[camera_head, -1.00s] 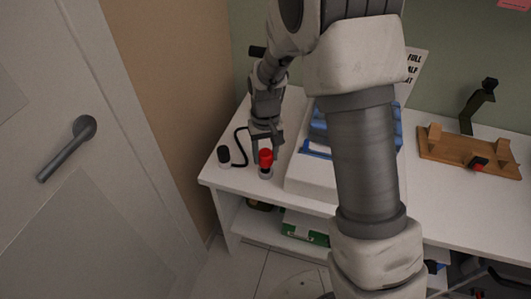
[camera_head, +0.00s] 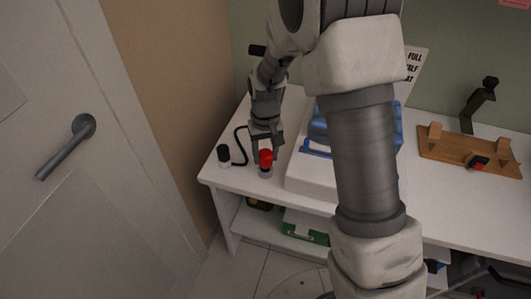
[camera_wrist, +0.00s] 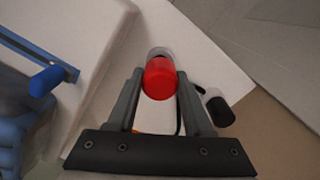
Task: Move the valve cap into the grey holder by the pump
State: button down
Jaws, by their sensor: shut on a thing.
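The valve cap, a red cylinder (camera_head: 265,157), is between the fingers of my gripper (camera_head: 266,147) near the left front corner of the white table. My gripper is shut on it. The cap shows as a round red end between the two fingers in the wrist view (camera_wrist: 160,80). A small pale grey cylinder, which looks like the grey holder (camera_head: 266,172), stands directly below the cap. Its grey rim shows just past the cap in the wrist view (camera_wrist: 159,52). I cannot tell whether the cap is seated in it or just above. The white and blue unit (camera_head: 310,172) to the right may be the pump.
A black-topped small cylinder (camera_head: 224,155) with a black cable stands left of the cap. A wooden stand (camera_head: 455,154) is on the right of the table. A door with a grey handle (camera_head: 68,148) is at the left. A shelf lies below the table.

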jog(key=shift+f+b, duration=0.75)
jog(key=shift+f, duration=0.45)
jog(key=shift+c, duration=1.1)
grip_release()
notch_tip(320, 180, up, 17)
jog(key=p, duration=0.4)
jog(key=shift+r, duration=0.2)
notch_tip(320, 180, up, 16)
jog(key=t+p, duration=0.3)
jog(key=p, duration=0.3)
send_over(266, 153)
jog(key=s+d, duration=0.5)
jog(key=s, duration=0.4)
jog(key=s+d+r+m+t+p, duration=0.1)
jog(key=s+d+r+p, duration=0.1)
jog(key=s, duration=0.4)
jog(key=s+d+r+t+p, duration=0.1)
jog(key=s+d+r+p, duration=0.1)
jog(key=s+r, duration=0.2)
jog(key=shift+s+r+m+t+p, duration=0.3)
jog(key=shift+s+r+m+p, duration=0.1)
jog(key=shift+s, duration=0.75)
